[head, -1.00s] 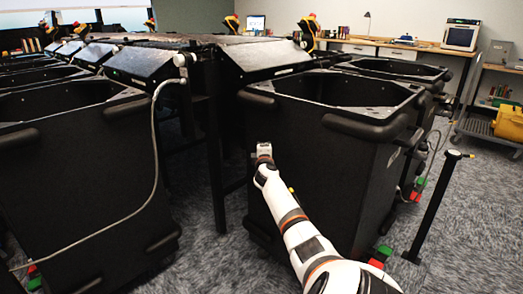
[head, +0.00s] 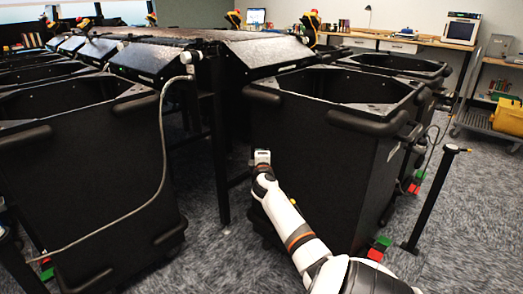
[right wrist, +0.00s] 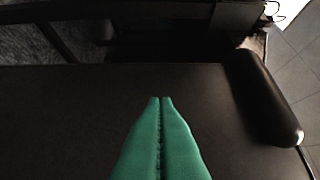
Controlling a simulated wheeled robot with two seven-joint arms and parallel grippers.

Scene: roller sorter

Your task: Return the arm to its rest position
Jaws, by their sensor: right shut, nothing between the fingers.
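My right arm (head: 292,228) reaches up from the bottom of the head view, in white with dark and orange bands. Its wrist end is in front of the near face of the right black bin (head: 325,165), below the bin's rim. In the right wrist view my right gripper (right wrist: 161,98) shows two green fingers pressed together, with nothing between them. They lie over a dark flat panel; I cannot tell whether they touch it. In the head view the fingers are hidden behind the wrist. My left gripper is not in view.
Another black bin (head: 85,170) stands at the left, with a grey cable (head: 125,215) hanging across it. A dark sorter table (head: 160,38) runs behind the bins. A black post (head: 432,200) stands at the right. Carpet is open beyond it.

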